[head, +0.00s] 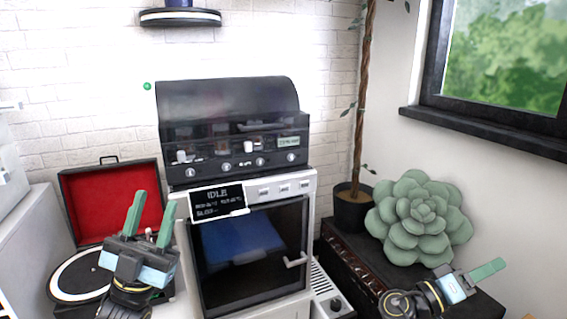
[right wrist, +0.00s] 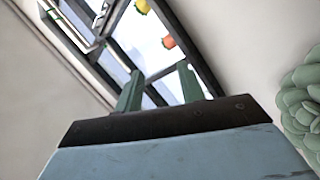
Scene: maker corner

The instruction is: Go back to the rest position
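My left gripper (head: 153,200) is at the lower left of the head view, fingers pointing up and apart with nothing between them. It appears in front of the record player (head: 78,279) and left of the oven. My right gripper (head: 492,268) is at the lower right of the head view, in front of the dark chest, its green finger pointing right. In the right wrist view its two fingers (right wrist: 159,72) stand apart and empty, with the window behind them.
A white oven (head: 251,257) with a screen reading IDLE stands in the middle, under a black hooded machine (head: 232,105). A large green succulent (head: 421,218) and a potted plant (head: 353,211) stand on a dark chest (head: 345,258) at right. A window (head: 505,60) is above.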

